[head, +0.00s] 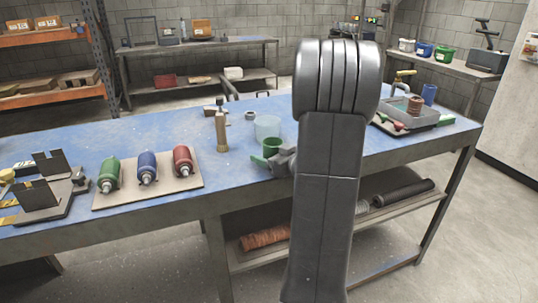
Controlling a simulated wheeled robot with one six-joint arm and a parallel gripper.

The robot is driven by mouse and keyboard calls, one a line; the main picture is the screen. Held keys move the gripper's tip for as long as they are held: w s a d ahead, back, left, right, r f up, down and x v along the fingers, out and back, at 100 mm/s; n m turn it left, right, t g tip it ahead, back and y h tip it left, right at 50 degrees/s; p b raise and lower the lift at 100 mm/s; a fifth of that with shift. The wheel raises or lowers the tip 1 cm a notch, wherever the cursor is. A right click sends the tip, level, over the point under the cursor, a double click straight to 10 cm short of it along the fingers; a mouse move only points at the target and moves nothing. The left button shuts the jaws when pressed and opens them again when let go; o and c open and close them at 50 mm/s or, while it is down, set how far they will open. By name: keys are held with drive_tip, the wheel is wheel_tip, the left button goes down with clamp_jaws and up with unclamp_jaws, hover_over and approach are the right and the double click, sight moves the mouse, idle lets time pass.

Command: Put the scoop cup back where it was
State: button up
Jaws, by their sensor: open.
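A green cup (272,146), which looks like the scoop cup, stands on the blue workbench (80,147) just left of my arm. A green piece beside it, low on its left, may be its handle. My gripper (272,162) is open, low over the bench at the cup's near side. I cannot tell whether the jaws touch the cup or surround the green piece. My arm hides part of the gripper's right side and the bench behind it. A pale translucent container (267,127) stands just behind the cup.
A tan cylinder (221,132) stands left of the cup. A board (150,186) holds green, blue and red bottles. A grey tray (412,118) with items lies to the right of my arm. Black brackets (48,165) stand at far left.

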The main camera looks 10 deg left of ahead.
drive_tip(key=shift+r, duration=0.15)
drive_tip(key=shift+d, duration=0.2)
drive_tip(key=v, duration=1.1)
drive_tip(key=shift+s+d+p, duration=0.25)
drive_tip(key=shift+s+p, duration=0.1)
drive_tip(key=shift+p, duration=0.1)
